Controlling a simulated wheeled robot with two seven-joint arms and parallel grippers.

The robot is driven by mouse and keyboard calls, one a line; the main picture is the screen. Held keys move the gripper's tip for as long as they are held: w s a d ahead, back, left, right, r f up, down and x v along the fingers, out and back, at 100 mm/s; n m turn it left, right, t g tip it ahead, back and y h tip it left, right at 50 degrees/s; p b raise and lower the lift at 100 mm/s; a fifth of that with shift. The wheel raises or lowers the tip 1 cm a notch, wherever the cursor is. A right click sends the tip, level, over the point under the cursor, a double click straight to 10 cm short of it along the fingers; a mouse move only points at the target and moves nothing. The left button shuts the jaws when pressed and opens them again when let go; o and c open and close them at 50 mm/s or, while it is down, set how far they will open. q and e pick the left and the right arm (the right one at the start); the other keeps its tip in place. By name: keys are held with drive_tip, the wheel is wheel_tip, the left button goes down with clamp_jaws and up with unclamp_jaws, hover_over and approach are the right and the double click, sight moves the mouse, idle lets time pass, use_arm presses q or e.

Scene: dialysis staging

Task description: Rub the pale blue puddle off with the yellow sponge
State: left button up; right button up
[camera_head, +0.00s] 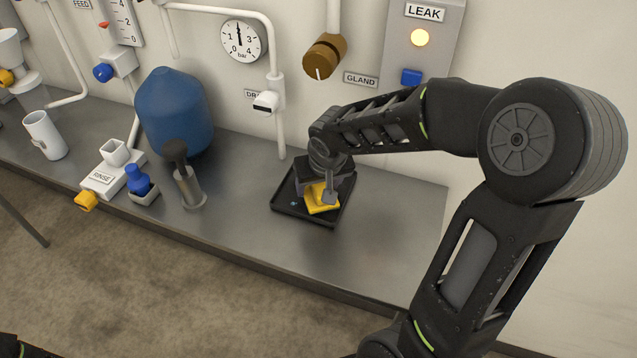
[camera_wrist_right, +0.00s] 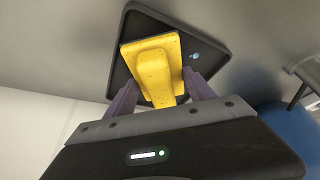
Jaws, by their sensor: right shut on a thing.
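The yellow sponge (camera_head: 318,204) is in my right gripper (camera_head: 329,190), low over a shallow black tray (camera_head: 283,208) on the metal counter. In the right wrist view the two fingers of the right gripper (camera_wrist_right: 158,88) stand on either side of the sponge (camera_wrist_right: 152,66). The sponge covers much of the tray (camera_wrist_right: 133,20); I cannot tell whether it touches the tray floor. A small pale blue puddle spot (camera_wrist_right: 195,56) shows beside the sponge, and as a tiny speck (camera_head: 293,204) in the head view. Any puddle under the sponge is hidden. My left gripper is not in view.
Left of the tray stand a grey metal cylinder with a dark handle (camera_head: 188,188), a blue tank (camera_head: 176,110), a RINSE fitting (camera_head: 106,176) and a white mug (camera_head: 45,135). A white pipe with a valve (camera_head: 267,102) comes down behind. The counter (camera_head: 400,215) right of the tray is clear.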

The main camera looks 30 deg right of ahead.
drive_tip(key=shift+w+d+f+p, duration=0.1)
drive_tip(key=shift+w+d+p, duration=0.1)
drive_tip(key=shift+w+d, duration=0.45)
drive_tip(key=shift+w+d+f+p, duration=0.15)
drive_tip(key=shift+w+d, duration=0.2)
drive_tip(key=shift+d, duration=0.45)
drive_tip(key=shift+r, duration=0.15)
drive_tip(key=shift+w+a+b, duration=0.3)
drive_tip(key=shift+w, duration=0.2)
drive_tip(key=shift+w+a+b, duration=0.25)
drive_tip(key=shift+w+b, duration=0.05)
drive_tip(key=shift+w, duration=0.2)
drive_tip(key=shift+w+a+r, duration=0.1)
drive_tip(key=shift+w+a, duration=0.1)
drive_tip(key=shift+w, duration=0.1)
drive_tip(key=shift+a, duration=0.1)
